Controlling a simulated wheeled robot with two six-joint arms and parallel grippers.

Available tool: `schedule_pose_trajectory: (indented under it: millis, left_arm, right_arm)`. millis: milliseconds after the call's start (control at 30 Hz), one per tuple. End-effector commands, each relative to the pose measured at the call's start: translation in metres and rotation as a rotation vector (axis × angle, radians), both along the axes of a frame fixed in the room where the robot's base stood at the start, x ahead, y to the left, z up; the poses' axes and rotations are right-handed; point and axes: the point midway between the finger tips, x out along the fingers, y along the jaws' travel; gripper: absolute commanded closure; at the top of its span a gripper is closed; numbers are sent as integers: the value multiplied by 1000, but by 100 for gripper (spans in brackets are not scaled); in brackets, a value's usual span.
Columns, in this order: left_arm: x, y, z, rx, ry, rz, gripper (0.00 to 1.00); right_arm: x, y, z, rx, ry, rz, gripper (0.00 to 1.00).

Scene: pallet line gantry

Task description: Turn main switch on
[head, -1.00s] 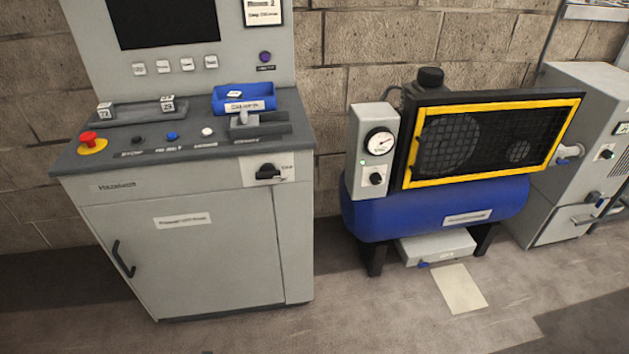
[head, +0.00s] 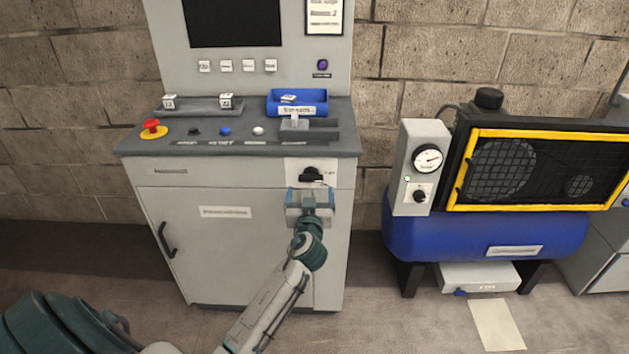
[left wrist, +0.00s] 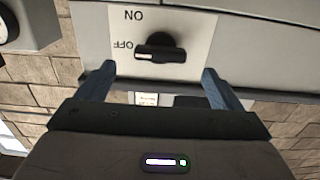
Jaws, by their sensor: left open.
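The main switch is a black rotary knob (head: 311,174) on a pale plate at the upper right of the grey console's front (head: 215,255). In the left wrist view the knob (left wrist: 160,48) shows upside down on its plate, which carries the words ON and OFF. The knob's white mark points towards OFF. My left gripper (head: 310,195) is just below the knob in the head view. In the left wrist view its two blue fingers (left wrist: 155,82) stand apart, one on each side of the knob, with nothing between them. I cannot tell how far the tips are from the plate. My right gripper is not in view.
On the console top are a red emergency button (head: 151,126), small buttons, and a blue tray (head: 273,108). A blue compressor (head: 470,233) with a gauge stands to the right. Floor between console and compressor is clear.

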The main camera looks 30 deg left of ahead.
Motion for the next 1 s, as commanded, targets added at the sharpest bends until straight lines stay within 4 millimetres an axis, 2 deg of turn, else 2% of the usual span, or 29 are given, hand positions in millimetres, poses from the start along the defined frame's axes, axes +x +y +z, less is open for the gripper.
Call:
schedule_pose_trajectory:
  millis: [100,300,700,933,1000]
  left_arm:
    - [20,12,2,3,1,0,13]
    - [42,25,1,2,1,-1,13]
    - [48,29,-1,-1,1,-1,13]
    - [47,29,-1,0,1,-1,57]
    - [47,29,-1,0,1,-1,57]
  right_arm:
    - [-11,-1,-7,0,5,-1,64]
    - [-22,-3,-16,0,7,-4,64]
    - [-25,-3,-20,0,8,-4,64]
    - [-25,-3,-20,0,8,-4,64]
    - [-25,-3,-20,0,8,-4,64]
